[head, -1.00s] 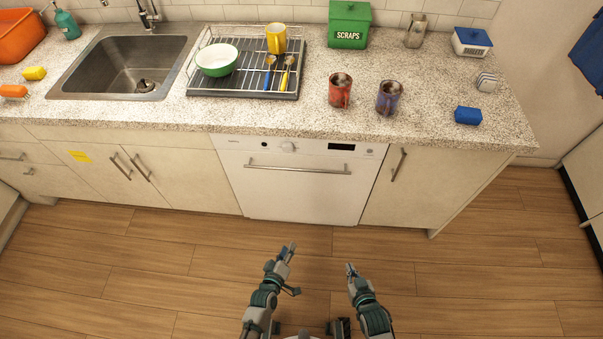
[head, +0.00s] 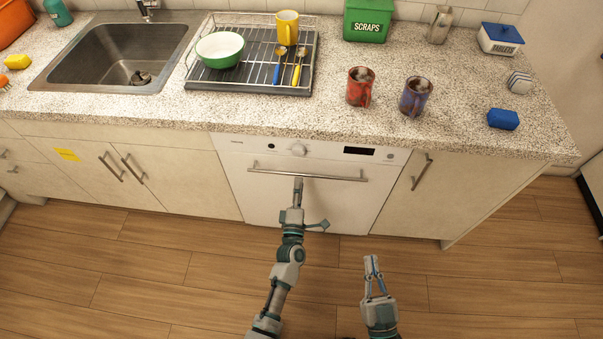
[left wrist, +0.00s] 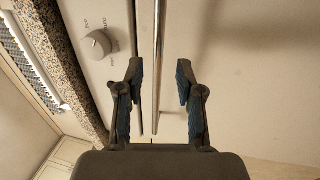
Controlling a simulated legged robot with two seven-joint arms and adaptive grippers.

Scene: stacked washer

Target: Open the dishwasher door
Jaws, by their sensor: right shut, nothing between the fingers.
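The white dishwasher (head: 330,208) stands under the counter with its door shut. Its horizontal metal handle (head: 335,178) runs across the upper door, below a panel with a round knob (head: 299,150). My left gripper (head: 298,183) is at the handle, left of its middle. In the left wrist view, my left gripper (left wrist: 160,72) is open, and the handle bar (left wrist: 158,50) appears between its two fingers without either finger touching it. How deep the bar lies between them is unclear. My right gripper (head: 371,262) is shut and empty, low in front of the dishwasher's right side.
The counter edge (head: 290,135) overhangs the dishwasher. Cabinets with bar handles flank the dishwasher. The wooden floor (head: 480,285) in front is clear.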

